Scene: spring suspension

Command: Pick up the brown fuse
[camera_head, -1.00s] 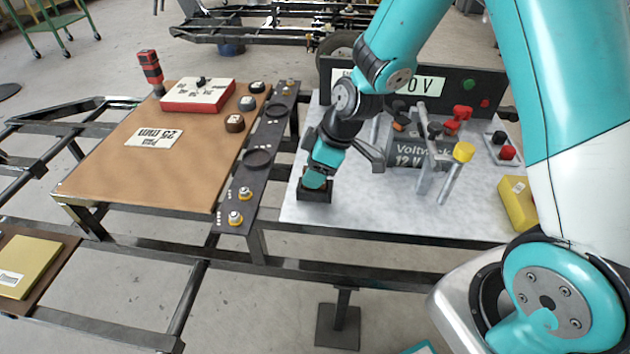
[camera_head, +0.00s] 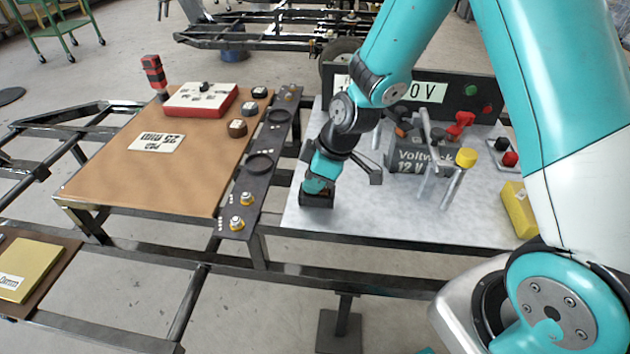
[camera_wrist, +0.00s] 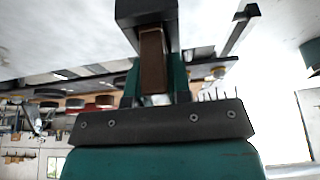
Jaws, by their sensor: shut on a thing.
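The brown fuse (camera_wrist: 153,62) shows in the wrist view as a narrow brown block between the two teal fingers of my gripper (camera_wrist: 156,78). My gripper is shut on it. The far end of the fuse meets a black block-like holder (camera_wrist: 146,12); I cannot tell whether the fuse is still seated in it. In the head view my gripper (camera_head: 318,186) points down at the black holder (camera_head: 316,201), near the left front corner of the light grey tabletop (camera_head: 365,213). The fingers mostly hide the fuse there.
A battery (camera_head: 415,160) with levers, a yellow knob (camera_head: 466,157) and a yellow block (camera_head: 519,209) stand right of my gripper. A dark strip (camera_head: 231,215) with round fittings and a brown board (camera_head: 150,180) lie to the left. The front tabletop is clear.

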